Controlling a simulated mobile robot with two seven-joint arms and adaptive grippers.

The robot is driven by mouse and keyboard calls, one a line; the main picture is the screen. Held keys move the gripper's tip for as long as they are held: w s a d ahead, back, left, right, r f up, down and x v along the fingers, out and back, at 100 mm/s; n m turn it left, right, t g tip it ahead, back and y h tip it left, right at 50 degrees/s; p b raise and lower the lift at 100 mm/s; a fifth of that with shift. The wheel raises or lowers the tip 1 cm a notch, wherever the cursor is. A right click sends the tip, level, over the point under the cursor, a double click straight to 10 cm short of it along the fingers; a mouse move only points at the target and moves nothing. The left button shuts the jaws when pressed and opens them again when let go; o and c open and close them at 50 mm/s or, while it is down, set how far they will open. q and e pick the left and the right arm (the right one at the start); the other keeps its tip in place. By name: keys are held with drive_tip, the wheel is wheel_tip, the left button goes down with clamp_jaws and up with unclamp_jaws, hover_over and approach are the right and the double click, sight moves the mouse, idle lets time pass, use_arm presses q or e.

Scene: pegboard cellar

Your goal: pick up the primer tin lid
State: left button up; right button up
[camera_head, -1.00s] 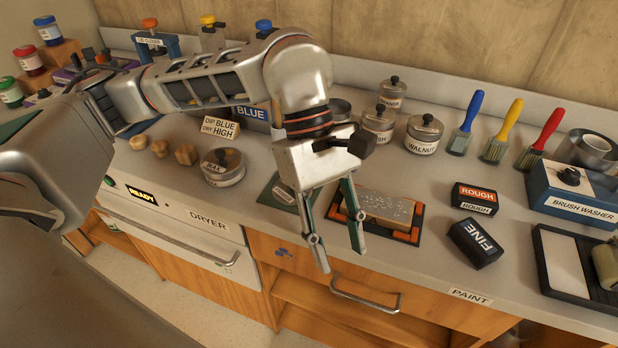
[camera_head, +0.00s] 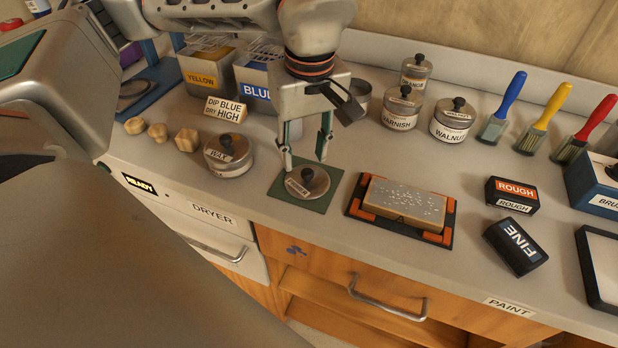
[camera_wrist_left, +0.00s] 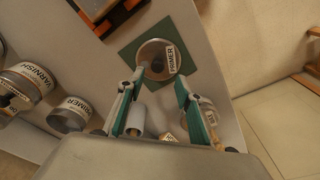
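The primer tin lid (camera_head: 319,186) is a round grey metal disc with a dark knob and a white label. It lies flat on a green square mat (camera_head: 284,205) on the counter. It also shows in the left wrist view (camera_wrist_left: 150,52), its label reading PRIMER. My left gripper (camera_head: 305,163) is open and empty, pointing down just behind and above the lid. In the left wrist view its fingertips (camera_wrist_left: 160,78) are apart at the lid's near edge; I cannot tell whether they touch it. An open primer tin (camera_wrist_left: 69,117) stands nearby. My right gripper is not in view.
Varnish (camera_head: 402,108) and walnut (camera_head: 452,121) tins stand behind. The counter's front edge is close to the mat.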

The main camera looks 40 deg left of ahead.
sight(307, 171)
use_arm(q)
drive_tip(key=f, duration=0.4)
drive_tip(key=shift+w+d+b, duration=0.2)
drive_tip(key=shift+d+b, duration=0.05)
drive_tip(key=shift+b, duration=0.1)
drive_tip(key=shift+f, duration=0.15)
clamp_jaws()
drive_tip(key=shift+a, duration=0.1)
